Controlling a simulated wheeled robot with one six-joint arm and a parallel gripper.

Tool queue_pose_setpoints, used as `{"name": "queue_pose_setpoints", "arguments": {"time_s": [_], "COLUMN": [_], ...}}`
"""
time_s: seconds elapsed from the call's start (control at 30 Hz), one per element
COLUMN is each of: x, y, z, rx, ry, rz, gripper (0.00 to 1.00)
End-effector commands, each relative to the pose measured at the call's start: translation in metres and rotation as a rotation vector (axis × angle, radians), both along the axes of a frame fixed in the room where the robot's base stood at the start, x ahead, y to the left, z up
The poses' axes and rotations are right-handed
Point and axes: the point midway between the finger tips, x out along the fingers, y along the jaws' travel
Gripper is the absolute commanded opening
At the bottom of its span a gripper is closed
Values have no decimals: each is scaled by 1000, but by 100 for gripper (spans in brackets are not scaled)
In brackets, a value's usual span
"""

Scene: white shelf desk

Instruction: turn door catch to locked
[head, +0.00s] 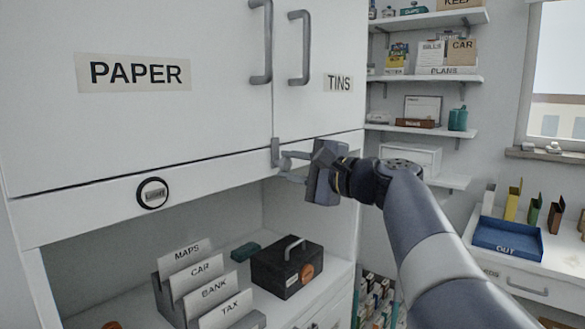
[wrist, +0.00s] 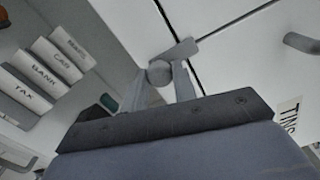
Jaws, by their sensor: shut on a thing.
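The door catch (head: 275,153) is a small grey bar at the bottom of the seam between the two white cupboard doors. In the head view it stands upright, its upper end over the seam. In the wrist view the catch (wrist: 182,50) shows as a flat bar reaching over the dark door gap, with a round knob at its near end. My gripper (head: 291,166) comes in from the right and is shut on the catch; in the wrist view its fingers (wrist: 163,84) sit on either side of the knob. My gripper partly hides the catch's lower part.
Door handles (head: 300,48) stick out above. The PAPER door (head: 50,120) is left, the TINS door (head: 335,115) right. Below are a card file (head: 200,290) and a black box (head: 287,268) in the open shelf. A blue OUT tray (head: 507,238) is far right.

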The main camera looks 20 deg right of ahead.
Motion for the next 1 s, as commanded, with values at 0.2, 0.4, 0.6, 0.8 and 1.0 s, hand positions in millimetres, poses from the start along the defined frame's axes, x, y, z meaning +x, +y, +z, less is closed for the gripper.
{"name": "queue_pose_setpoints", "arguments": {"time_s": [0.2, 0.4, 0.6, 0.8, 1.0], "x": [0, 0, 0, -5, -31], "y": [0, 0, 0, -5, -24], "z": [-1, 0, 0, 0, 0], "rx": [-2, -1, 0, 0, 0], "ry": [1, 1, 0, 1, 0], "rz": [0, 0, 0, -3, -6], "gripper": [28, 44, 48, 48, 48]}}
